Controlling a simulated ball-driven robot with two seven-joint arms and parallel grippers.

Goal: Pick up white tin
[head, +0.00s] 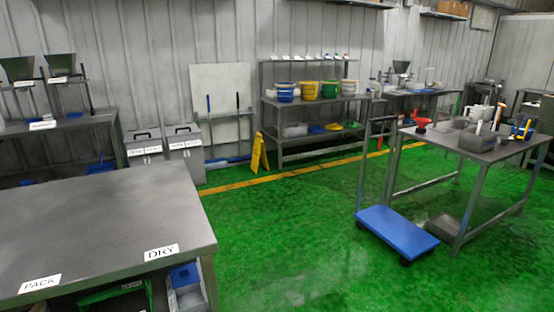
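I cannot make out a white tin for certain. Neither my left nor my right gripper shows in the head view.
A bare steel table (105,222) labelled PACK and DRY fills the near left. A blue platform trolley (397,233) stands before the right table, which holds a red funnel (422,125) and grey bin (478,141). A bucket rack (318,130) stands behind. Green floor between is open.

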